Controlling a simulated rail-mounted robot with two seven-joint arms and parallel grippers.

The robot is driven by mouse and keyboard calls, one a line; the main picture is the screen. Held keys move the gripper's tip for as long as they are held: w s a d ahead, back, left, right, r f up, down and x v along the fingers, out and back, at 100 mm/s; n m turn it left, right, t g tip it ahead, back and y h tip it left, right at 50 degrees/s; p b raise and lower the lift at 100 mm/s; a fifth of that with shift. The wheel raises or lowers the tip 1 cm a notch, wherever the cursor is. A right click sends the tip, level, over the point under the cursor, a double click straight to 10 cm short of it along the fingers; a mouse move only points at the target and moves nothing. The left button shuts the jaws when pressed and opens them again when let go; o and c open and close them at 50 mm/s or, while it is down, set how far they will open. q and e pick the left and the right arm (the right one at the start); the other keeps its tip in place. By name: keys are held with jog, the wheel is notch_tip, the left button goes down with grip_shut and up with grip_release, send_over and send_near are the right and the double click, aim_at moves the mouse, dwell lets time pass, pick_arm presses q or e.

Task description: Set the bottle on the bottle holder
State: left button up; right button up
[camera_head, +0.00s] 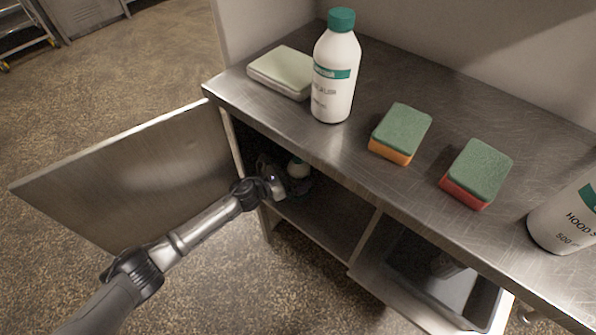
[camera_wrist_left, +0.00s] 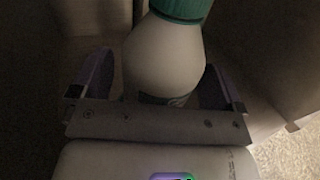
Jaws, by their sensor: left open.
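A white bottle with a green cap (camera_head: 298,169) stands inside the dark left compartment of the cabinet. My left gripper (camera_head: 284,182) reaches into that compartment at the bottle. In the left wrist view the bottle (camera_wrist_left: 166,62) is between the two fingers of my left gripper (camera_wrist_left: 155,85). The fingers are open, one on each side of it; whether either touches it I cannot tell. The bottle's lower part is hidden by the gripper. I cannot make out a bottle holder for certain. My right gripper is not in view.
The steel counter (camera_head: 290,130) above carries a large white bottle (camera_head: 336,75), a pale block (camera_head: 282,72), two green-topped sponges (camera_head: 402,130) (camera_head: 478,172) and another bottle (camera_head: 570,222). The cabinet door (camera_head: 130,175) stands open at left. A grey bin (camera_head: 492,310) with something inside sits lower right.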

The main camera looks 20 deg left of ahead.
aim_at(289, 177)
pick_arm(q)
jog(key=p+v, duration=0.2)
jog(key=v, duration=0.4)
jog(key=shift+s+a, duration=0.1)
jog(key=shift+s, duration=0.05)
jog(key=shift+s+a, duration=0.3)
jog(key=shift+f, duration=0.1)
jog(key=s+n+y, duration=0.1)
jog(key=n, duration=0.2)
jog(key=s+d+n+t+y, duration=0.1)
jog(key=n+y, duration=0.1)
jog(key=n, duration=0.2)
jog(key=s+d+f+n+t+y, duration=0.1)
jog(key=n+y, duration=0.1)
jog(key=n, duration=0.2)
jog(key=shift+s+d, duration=0.2)
jog(key=shift+s, duration=0.1)
jog(key=s+f+n+g+y, duration=0.2)
jog(key=s+n+g+y, duration=0.4)
jog(key=s+n, duration=2.5)
jog(key=s+g, duration=0.2)
jog(key=g, duration=0.4)
jog(key=shift+a+y, duration=0.3)
jog(key=shift+a, duration=0.05)
